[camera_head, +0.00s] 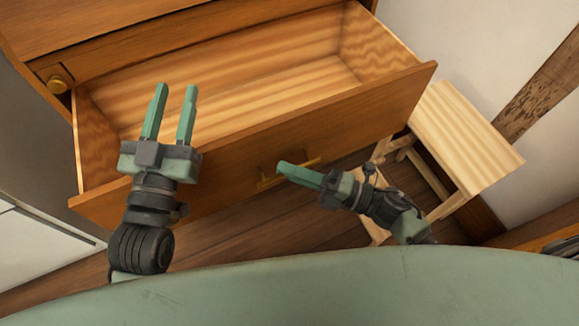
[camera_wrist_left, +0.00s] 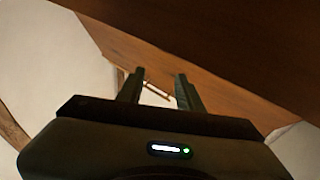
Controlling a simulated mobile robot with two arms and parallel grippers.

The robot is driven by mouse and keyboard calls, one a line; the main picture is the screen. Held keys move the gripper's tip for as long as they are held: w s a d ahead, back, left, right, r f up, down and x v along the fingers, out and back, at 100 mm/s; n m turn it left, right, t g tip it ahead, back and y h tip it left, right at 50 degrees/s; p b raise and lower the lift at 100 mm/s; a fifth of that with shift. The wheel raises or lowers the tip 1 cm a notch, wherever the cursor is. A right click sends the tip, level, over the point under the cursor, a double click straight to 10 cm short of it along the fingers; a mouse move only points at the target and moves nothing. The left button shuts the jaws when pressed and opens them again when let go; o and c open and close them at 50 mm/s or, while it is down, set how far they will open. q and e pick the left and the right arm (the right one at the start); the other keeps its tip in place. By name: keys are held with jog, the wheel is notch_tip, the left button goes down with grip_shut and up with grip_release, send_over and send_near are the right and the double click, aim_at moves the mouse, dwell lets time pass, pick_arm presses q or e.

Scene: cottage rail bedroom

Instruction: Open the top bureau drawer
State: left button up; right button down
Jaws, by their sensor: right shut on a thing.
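The bureau (camera_head: 110,22) is brown wood, at the upper left of the head view. Its top drawer (camera_head: 350,117) is pulled well out, and its pale wooden inside looks empty. A brass bar handle (camera_head: 268,183) sits on the drawer front. My right gripper (camera_head: 290,170) is shut on this handle; its fingers partly hide it. My left gripper (camera_head: 170,100) is open and empty, its fingers above the left part of the drawer. The left wrist view shows its two parted fingers (camera_wrist_left: 160,88) with nothing between them and brown wood beyond.
A pale wooden stool (camera_head: 465,140) stands right of the drawer, close to its right front corner. A white wall (camera_head: 475,45) closes the right side. Wooden floor (camera_head: 225,240) shows below the drawer.

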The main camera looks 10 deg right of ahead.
jog(key=c, duration=1.5)
grip_release()
jog(key=shift+d, duration=0.15)
